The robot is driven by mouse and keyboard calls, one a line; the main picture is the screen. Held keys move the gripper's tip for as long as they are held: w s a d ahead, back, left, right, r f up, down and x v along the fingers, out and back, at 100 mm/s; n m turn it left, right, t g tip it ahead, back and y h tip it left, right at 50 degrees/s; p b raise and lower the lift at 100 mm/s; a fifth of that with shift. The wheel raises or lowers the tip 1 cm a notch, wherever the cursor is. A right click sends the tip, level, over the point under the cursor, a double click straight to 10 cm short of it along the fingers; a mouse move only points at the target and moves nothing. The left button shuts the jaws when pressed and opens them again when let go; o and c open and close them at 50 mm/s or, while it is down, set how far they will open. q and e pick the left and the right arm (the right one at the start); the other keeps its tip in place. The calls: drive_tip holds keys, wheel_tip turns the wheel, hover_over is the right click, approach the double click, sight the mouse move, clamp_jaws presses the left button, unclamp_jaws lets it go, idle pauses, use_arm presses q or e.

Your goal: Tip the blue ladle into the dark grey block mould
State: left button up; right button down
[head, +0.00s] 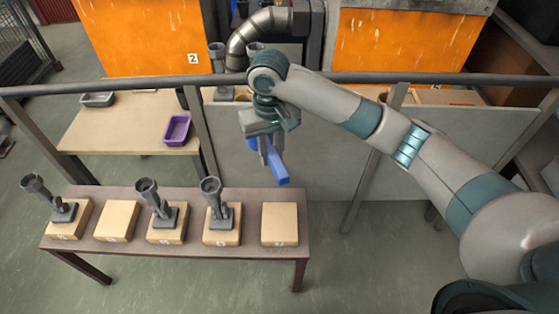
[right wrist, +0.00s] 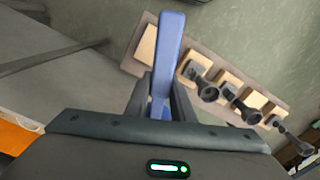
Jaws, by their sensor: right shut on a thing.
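My right gripper (head: 264,141) is shut on the blue ladle (head: 277,167), in the air above and behind the right part of the brown table. The ladle's long flat bar slants down to the right in the head view. The bar also shows between the fingers in the right wrist view (right wrist: 168,55). I cannot make out the ladle's bowl. Dark grey pieces with a round cup on a square base stand on tan blocks: left (head: 60,207), middle (head: 162,213) and right (head: 218,211). I cannot tell which is the mould. My left gripper is not in view.
The brown table (head: 180,250) also bears bare tan blocks, one at its right end (head: 279,224). A rail (head: 120,87) runs across behind it. Beyond stand a wooden table (head: 115,130) with a purple tray (head: 177,129) and a grey tray (head: 97,99), and orange panels (head: 140,35).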

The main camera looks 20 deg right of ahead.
drive_tip(key=s+d+r+m+b, duration=0.1)
drive_tip(key=s+d+r+b, duration=0.1)
drive_tip(key=s+d, duration=0.5)
drive_tip(key=s+r, duration=0.1)
drive_tip(key=s, duration=0.3)
drive_tip(key=shift+s+d+r, duration=0.25)
drive_tip(key=shift+s+d, duration=0.1)
